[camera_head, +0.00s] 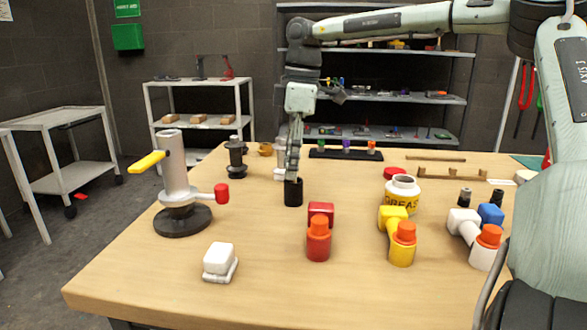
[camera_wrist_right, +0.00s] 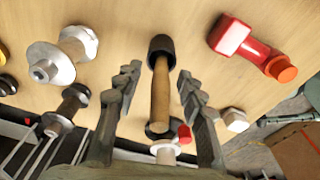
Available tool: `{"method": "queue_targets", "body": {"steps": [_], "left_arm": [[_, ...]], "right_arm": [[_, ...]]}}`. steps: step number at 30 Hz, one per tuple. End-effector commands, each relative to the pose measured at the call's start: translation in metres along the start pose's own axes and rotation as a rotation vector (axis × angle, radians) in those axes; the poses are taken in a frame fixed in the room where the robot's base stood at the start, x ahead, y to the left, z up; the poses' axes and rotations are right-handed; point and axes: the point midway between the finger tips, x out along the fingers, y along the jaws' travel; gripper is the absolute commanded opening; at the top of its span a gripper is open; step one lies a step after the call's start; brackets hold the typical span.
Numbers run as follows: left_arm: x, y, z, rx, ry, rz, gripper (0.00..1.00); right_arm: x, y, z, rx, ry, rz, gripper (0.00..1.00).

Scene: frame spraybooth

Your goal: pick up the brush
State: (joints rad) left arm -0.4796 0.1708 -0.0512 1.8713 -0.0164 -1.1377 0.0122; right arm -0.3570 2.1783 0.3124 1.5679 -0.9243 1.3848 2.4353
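The brush shows in the right wrist view as a light wooden handle (camera_wrist_right: 160,95) with a dark cylinder at its far end. In the head view I see the black cylinder (camera_head: 293,193) upright on the table; I cannot tell whether it is the brush's head or a holder around it. My right gripper (camera_head: 292,172) points down just above the cylinder and hides most of the handle. In the wrist view its fingers (camera_wrist_right: 160,100) are apart on either side of the handle, with visible gaps. My left gripper is not in view.
A grey stand with yellow and red handles (camera_head: 175,185) is left of the gripper. A red fitting (camera_head: 319,235), yellow fitting (camera_head: 402,240) and white block (camera_head: 220,262) stand nearer. The table's front left is mostly clear.

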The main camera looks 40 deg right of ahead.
Motion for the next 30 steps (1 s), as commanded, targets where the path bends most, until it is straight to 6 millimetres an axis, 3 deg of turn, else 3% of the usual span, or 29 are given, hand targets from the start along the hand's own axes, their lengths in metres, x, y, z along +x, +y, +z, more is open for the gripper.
{"method": "queue_targets", "body": {"steps": [6, 15, 30], "left_arm": [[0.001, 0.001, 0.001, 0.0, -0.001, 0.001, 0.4], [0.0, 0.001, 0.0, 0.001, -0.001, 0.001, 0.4], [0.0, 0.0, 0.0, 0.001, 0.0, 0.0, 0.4]], "right_arm": [[0.0, 0.0, 0.0, 0.0, 0.001, 0.001, 0.37], [0.0, 0.0, 0.0, 0.0, 0.001, 0.001, 0.0], [-0.011, 0.001, -0.002, 0.0, 0.0, 0.004, 0.0]]}}
